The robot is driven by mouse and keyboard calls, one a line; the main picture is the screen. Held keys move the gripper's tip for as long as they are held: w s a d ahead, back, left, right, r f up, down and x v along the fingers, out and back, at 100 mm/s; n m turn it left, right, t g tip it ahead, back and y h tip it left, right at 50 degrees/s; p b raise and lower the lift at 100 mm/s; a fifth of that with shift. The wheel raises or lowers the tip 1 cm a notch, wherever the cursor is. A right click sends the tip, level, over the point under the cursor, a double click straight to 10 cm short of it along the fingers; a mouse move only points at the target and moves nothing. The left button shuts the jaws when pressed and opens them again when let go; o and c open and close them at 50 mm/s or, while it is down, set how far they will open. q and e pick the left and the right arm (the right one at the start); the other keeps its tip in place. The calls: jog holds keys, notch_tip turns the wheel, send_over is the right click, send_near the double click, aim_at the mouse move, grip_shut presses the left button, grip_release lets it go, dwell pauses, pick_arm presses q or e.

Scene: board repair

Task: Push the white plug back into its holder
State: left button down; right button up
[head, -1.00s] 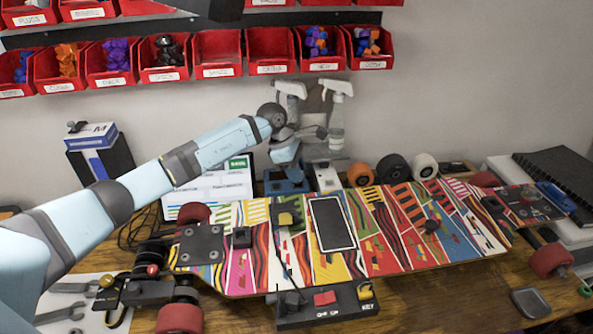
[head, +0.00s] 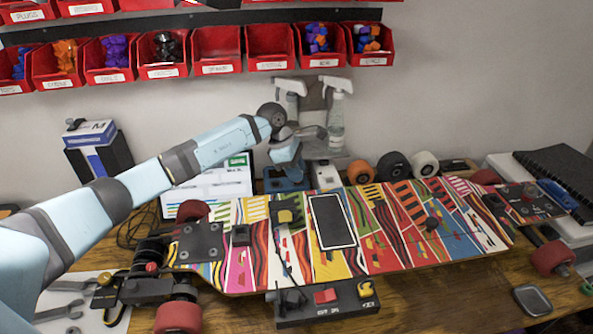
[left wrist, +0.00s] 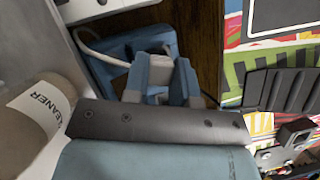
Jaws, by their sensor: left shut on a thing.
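The white plug (left wrist: 153,68) sits between the fingers of my left gripper (left wrist: 160,82) in the left wrist view. The gripper is shut on it, and the fingers partly cover it. The blue holder (left wrist: 113,46) lies right at the plug, with a pale cable curving over it. I cannot tell how deep the plug sits in the holder. In the head view my left gripper (head: 284,164) points down at the blue holder (head: 286,183) behind the skateboard, and the plug is too small to make out there. My right gripper is not in view.
The colourful skateboard (head: 385,258) fills the bench in front of the holder. A white-topped block (head: 327,177) stands just right of the holder. Spray bottles (head: 336,120) stand behind, and one labelled cleaner (left wrist: 38,112) is close beside the left wrist. Loose wheels (head: 392,168) stand further right.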

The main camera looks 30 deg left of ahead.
pick_arm(q)
jog(key=shift+f+b, duration=0.4)
jog(key=shift+f, duration=0.15)
dwell(0.9)
jog(key=c, duration=0.6)
grip_release()
jog(key=shift+r, duration=0.2)
jog(key=shift+r+p, duration=0.5)
jog(key=shift+r, duration=0.85)
jog(key=shift+r+p, duration=0.15)
jog(key=shift+p, duration=0.15)
